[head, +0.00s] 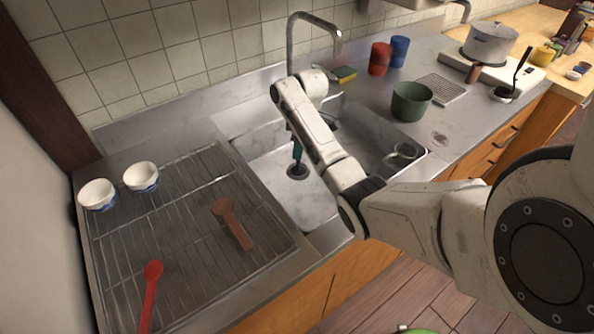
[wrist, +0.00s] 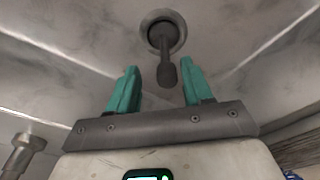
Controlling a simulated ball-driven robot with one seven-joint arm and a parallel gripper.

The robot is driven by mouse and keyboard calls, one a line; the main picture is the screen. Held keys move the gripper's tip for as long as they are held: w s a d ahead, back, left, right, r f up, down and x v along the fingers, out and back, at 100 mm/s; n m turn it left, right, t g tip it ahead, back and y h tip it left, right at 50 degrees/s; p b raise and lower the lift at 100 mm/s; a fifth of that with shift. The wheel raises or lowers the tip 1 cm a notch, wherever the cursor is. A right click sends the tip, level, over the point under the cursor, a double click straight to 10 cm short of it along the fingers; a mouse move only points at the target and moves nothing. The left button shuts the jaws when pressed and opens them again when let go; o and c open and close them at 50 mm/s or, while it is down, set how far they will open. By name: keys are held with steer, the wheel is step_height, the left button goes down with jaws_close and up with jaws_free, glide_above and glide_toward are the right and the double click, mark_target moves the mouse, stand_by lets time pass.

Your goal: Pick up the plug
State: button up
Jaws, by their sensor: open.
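The dark plug (head: 297,172) sits at the drain in the floor of the steel sink (head: 262,172). In the wrist view the plug (wrist: 167,72) shows a stem with a thicker end pointing toward my gripper, over the round drain (wrist: 178,27). My gripper (wrist: 160,72) is open, with its teal fingers on either side of the stem's end in the picture. I cannot tell whether the end is within the fingers' depth. In the head view my gripper (head: 297,150) points down just above the plug, partly hidden behind my arm.
The faucet (head: 290,45) rises behind my arm. A clear glass (head: 405,152) is in the sink's right part. A green pot (head: 411,101) stands right of the sink. A drying rack (head: 165,215) with two bowls (head: 97,194) and utensils (head: 150,290) lies left.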

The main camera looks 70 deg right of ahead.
glide_above(298, 173)
steer(key=shift+w+d+f, duration=0.1)
steer(key=shift+d+f, duration=0.05)
steer(key=shift+f, duration=1.2)
steer(key=shift+d+f, duration=0.15)
steer(key=shift+f, duration=1.2)
jaws_close()
